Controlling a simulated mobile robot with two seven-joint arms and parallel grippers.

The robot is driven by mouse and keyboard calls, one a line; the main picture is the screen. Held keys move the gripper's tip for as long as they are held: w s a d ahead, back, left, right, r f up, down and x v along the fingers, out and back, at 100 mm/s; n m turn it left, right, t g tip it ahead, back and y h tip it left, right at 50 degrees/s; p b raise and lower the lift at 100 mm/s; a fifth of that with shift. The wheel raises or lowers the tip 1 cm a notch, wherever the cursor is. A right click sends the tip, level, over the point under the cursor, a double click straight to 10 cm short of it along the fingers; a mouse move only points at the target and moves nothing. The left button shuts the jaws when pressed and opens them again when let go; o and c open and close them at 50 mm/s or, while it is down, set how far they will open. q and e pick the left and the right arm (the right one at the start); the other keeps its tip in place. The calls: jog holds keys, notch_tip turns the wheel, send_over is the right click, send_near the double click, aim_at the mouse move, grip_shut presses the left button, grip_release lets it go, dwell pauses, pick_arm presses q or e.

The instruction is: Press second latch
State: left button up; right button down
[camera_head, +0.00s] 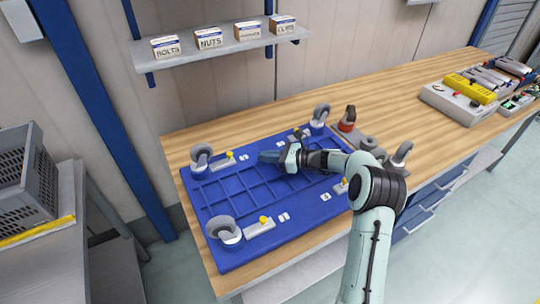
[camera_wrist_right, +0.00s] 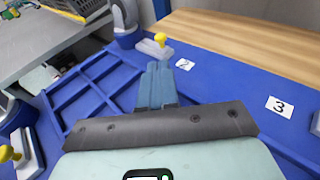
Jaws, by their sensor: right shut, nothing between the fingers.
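A blue ribbed platform (camera_head: 240,190) lies on the wooden bench, with caster wheels and grey latches with yellow knobs near its corners. The latch beside label 2 (camera_wrist_right: 185,64) has a raised yellow knob (camera_wrist_right: 160,39); it appears to be the back-left latch (camera_head: 224,162) in the head view. My right gripper (camera_head: 268,157) is shut and empty over the platform, right of that latch. In the wrist view its fingertips (camera_wrist_right: 158,70) point at the latch, apparently short of it. My left gripper is not in view.
Label 3 (camera_wrist_right: 280,107) lies right of my fingers. Grey upright casters (camera_head: 201,155) stand by the latches. A front-left latch (camera_head: 260,227) also has a yellow knob. A shelf (camera_head: 205,53) with small boxes hangs behind.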

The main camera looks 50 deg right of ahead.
jog(key=p+x, duration=0.1)
jog(key=x, duration=0.9)
jog(key=shift+r, duration=0.1)
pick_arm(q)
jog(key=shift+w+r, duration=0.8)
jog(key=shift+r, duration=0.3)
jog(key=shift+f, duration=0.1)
pick_arm(e)
jog(key=shift+a, duration=0.1)
jog(key=shift+w+a, duration=0.25)
jog(key=shift+a, duration=0.75)
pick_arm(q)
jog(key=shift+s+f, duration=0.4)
pick_arm(e)
jog(key=shift+r, duration=0.1)
